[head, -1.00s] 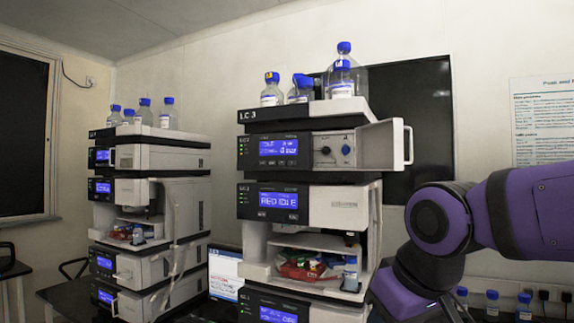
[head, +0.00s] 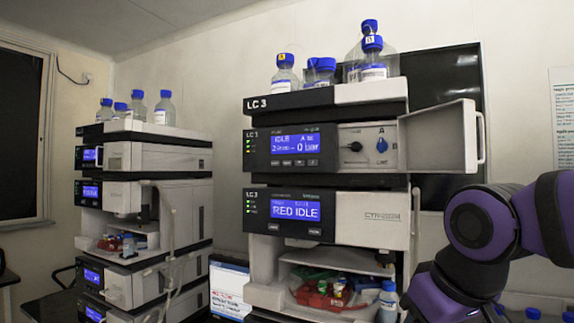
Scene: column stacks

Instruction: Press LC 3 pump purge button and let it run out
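The LC 3 stack (head: 318,96) stands in the middle of the head view, with its label on the top tray. Its upper module, the pump (head: 290,148), has a lit blue display reading IDLE, with a row of small buttons (head: 293,163) below it; their labels are too small to read. The pump's door (head: 438,140) stands open to the right, showing a black knob (head: 354,147) and a blue knob (head: 382,145). The module below (head: 295,209) reads RED IDLE. My purple arm is at the lower right; my gripper is out of view.
Blue-capped bottles (head: 285,75) stand on top of the LC 3 stack. A second stack (head: 140,160) is at the left, and a screen (head: 228,290) shows between the stacks. The open pump door juts out above my arm. An open bay (head: 330,260) below holds small coloured items.

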